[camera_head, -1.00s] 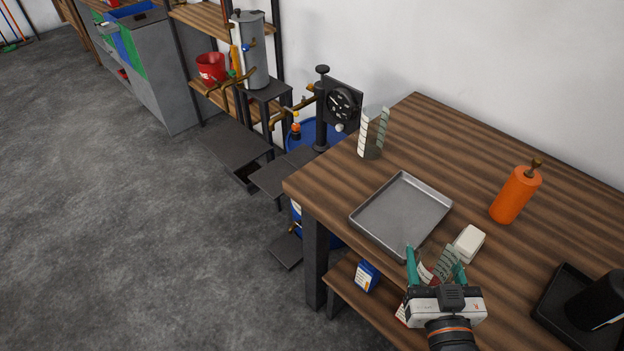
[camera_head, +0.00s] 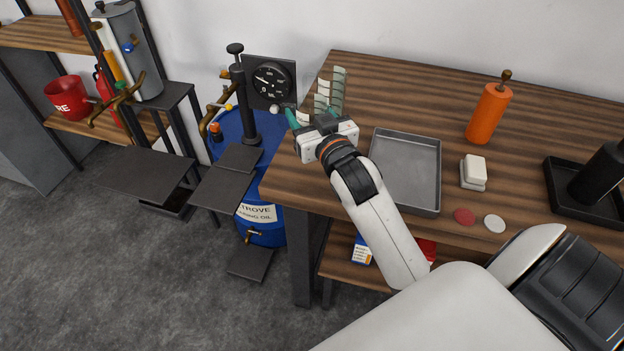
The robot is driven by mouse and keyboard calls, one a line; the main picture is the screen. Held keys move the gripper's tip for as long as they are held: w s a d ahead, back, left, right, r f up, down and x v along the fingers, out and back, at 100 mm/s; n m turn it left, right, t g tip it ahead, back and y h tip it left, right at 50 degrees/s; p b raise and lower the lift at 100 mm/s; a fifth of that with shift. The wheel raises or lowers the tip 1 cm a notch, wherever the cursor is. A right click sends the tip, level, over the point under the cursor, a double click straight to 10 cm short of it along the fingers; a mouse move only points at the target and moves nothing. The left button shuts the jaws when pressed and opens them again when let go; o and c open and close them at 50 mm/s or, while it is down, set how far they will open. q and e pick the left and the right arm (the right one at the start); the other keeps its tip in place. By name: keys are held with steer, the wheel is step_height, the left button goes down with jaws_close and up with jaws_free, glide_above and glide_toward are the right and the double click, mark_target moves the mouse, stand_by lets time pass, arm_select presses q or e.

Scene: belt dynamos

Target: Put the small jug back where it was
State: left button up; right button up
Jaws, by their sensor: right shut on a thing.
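The small jug (camera_head: 321,101), clear with pale measuring marks, is in my right gripper (camera_head: 316,115) over the left end of the wooden workbench (camera_head: 400,85). The gripper is shut on it and hides its lower part, so I cannot tell whether it touches the bench top. A taller clear jug (camera_head: 339,86) stands just behind and to the right of it, partly covered. I cannot tell whether the two jugs touch. My left gripper is not in view.
A metal tray (camera_head: 407,160) lies right of my right gripper. An orange bottle (camera_head: 487,114), a white block (camera_head: 474,168), a red disc (camera_head: 464,216), a pale disc (camera_head: 494,223) and a black tray (camera_head: 560,200) are further right. A gauge stand (camera_head: 250,105) and blue drum (camera_head: 232,135) stand left.

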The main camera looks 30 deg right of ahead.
steer(key=shift+w+d+r, duration=0.25)
steer(key=shift+w+d, duration=0.1)
steer(key=shift+d, duration=0.35)
steer(key=shift+d+f, duration=0.2)
steer(key=shift+f, duration=0.1)
step_height(320, 180, down, 4)
steer(key=shift+w+a+f+b, duration=0.15)
steer(key=shift+b, duration=0.15)
steer(key=shift+f, duration=0.35)
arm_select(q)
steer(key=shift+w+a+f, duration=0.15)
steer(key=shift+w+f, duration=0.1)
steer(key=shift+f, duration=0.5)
arm_select(e)
steer(key=shift+f, duration=1.9)
steer(key=shift+f, duration=0.1)
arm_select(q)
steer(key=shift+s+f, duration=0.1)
arm_select(e)
steer(key=o, duration=1.2)
steer(key=shift+f, duration=0.1)
